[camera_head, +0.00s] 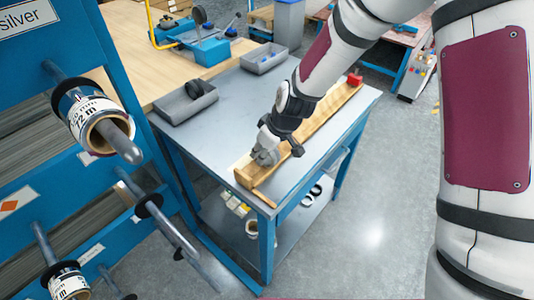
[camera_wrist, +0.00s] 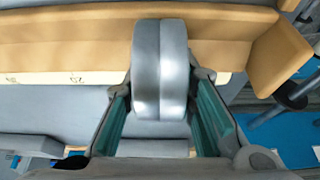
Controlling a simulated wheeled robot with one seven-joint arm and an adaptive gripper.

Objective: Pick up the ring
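The ring (camera_wrist: 160,70) is a thick, smooth grey band standing on edge between my gripper's two fingers in the wrist view. My gripper (camera_wrist: 161,88) has green-padded fingers, one on each side of the ring and very close to it. I cannot tell whether both pads touch it. In the head view my gripper (camera_head: 266,157) is low over the near end of the wooden trough (camera_head: 315,127) on the grey table. There the ring is hard to tell apart from the fingers.
The grey table (camera_head: 222,122) carries two grey bins (camera_head: 264,58) (camera_head: 186,101) to the left of the trough. A red block (camera_head: 355,79) is at the trough's far end. A blue rack with rolls on pegs (camera_head: 98,121) stands at the left. The table's middle is clear.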

